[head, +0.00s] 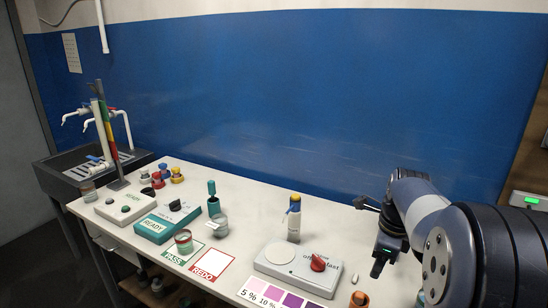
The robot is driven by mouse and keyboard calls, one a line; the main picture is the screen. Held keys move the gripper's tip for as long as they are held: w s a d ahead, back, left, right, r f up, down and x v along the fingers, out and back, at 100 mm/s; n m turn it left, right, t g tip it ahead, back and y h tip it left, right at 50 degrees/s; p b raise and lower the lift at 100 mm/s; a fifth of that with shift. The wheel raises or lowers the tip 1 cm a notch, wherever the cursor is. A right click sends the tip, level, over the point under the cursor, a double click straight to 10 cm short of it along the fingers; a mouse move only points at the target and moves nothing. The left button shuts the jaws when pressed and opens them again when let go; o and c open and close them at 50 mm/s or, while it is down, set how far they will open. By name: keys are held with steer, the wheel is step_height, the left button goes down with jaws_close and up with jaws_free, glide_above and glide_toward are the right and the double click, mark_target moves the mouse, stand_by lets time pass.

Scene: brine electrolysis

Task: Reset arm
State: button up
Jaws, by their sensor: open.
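My arm reaches in from the right edge and bends down over the right end of the white bench (330,225). My gripper (378,268) hangs at the end of the arm, pointing down, dark with a small green light. It is open, and I see nothing held in it. Its fingertips are small and dark here. A small white piece (355,279) and a dark container with an orange top (359,299) are near it, low in the picture.
A sink (70,175) is at left.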

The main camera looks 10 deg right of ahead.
steer(key=f+b, duration=0.1)
steer(key=f, duration=0.1)
steer(key=f+b, duration=0.3)
steer(key=f, duration=0.1)
steer(key=shift+w+a+b, duration=0.15)
steer(key=shift+w+b, duration=0.15)
steer(key=shift+b, duration=0.1)
steer(key=shift+s, duration=0.1)
